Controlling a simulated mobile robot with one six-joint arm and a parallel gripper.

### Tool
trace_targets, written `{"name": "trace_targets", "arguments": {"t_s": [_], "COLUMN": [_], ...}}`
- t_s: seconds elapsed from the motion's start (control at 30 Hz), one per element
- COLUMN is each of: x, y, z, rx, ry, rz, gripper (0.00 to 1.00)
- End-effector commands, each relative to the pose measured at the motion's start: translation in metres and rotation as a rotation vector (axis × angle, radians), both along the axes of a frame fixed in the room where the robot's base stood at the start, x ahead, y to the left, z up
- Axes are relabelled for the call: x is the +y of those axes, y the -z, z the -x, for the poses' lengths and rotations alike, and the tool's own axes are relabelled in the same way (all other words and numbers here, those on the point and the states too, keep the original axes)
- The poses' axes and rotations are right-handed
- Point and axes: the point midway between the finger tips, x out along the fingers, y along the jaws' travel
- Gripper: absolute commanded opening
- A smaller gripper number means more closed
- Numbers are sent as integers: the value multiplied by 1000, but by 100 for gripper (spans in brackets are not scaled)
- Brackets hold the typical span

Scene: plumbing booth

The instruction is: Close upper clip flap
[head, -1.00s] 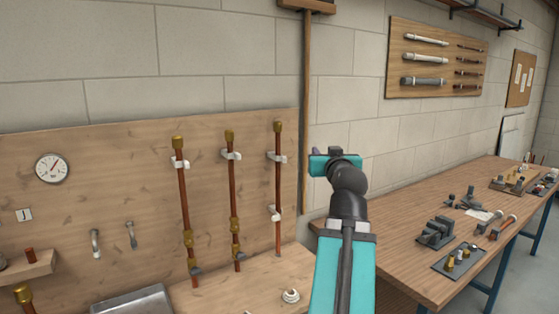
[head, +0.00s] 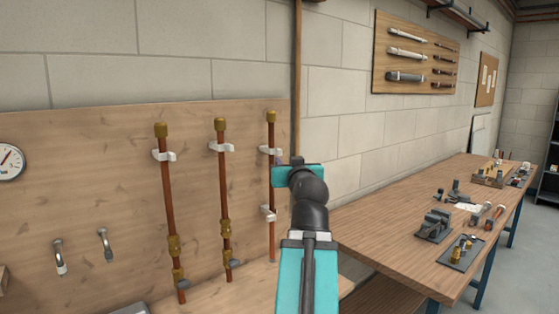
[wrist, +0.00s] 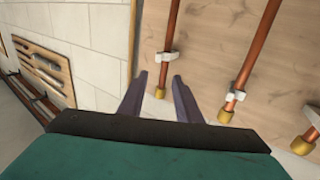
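Three copper pipes with brass ends stand against the wooden board in white clips. The right pipe (head: 271,190) has an upper clip (head: 266,150) and a lower clip (head: 268,214). The upper clip also shows in the wrist view (wrist: 164,58); how its flap sits is too small to tell. My gripper (head: 280,160) is in front of the right pipe, just below and right of the upper clip in the head view, partly hidden by my wrist. In the wrist view my gripper (wrist: 159,76) has its two fingers apart, empty, with that pipe's brass end (wrist: 160,92) showing between them.
The middle pipe (head: 224,180) and left pipe (head: 168,200) stand to the left with their own clips. A wooden post (head: 297,60) rises just right of the board. A workbench (head: 400,220) with tools and fittings runs along the right wall.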

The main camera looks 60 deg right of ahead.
Motion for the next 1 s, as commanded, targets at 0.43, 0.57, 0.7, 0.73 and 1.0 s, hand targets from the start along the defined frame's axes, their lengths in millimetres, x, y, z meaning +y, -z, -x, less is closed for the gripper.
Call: {"name": "trace_targets", "arguments": {"t_s": [0.43,0.57,0.7,0.73,1.0], "x": [-8,-10,-13,-14,-25], "y": [1,0,-1,-1,-2], "z": [9,9,6,5,-5], "rx": [0,0,1,1,0], "ry": [17,18,18,17,17], "rz": [0,0,-1,-1,-1], "gripper": [31,31,31,31,31]}}
